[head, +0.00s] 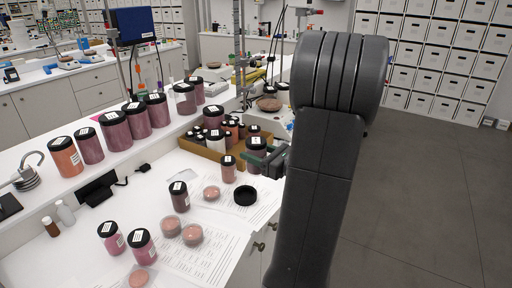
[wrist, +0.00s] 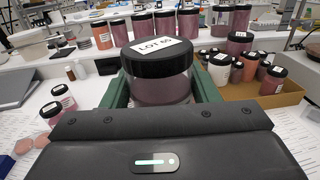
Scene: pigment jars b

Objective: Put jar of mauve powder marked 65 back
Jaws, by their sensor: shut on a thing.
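My gripper (head: 264,158) is shut on a jar of mauve powder (head: 256,145), with one green finger on each side. In the wrist view, the held jar (wrist: 160,88) is upright, with clear walls, a black lid and a white lid label that seems to read LOT 65. The gripper holds it at the right end of the cardboard tray, in front of the bench's back ledge. The jar's base is hidden in the wrist view, and I cannot tell its height above the bench.
Several large mauve jars (head: 115,132) and an orange jar (head: 66,157) line the raised ledge. The cardboard tray (head: 200,151) holds several smaller jars. Loose jars (head: 179,197), pinkish dishes (head: 171,226), a black lid (head: 245,195) and papers cover the front bench. Open floor lies right.

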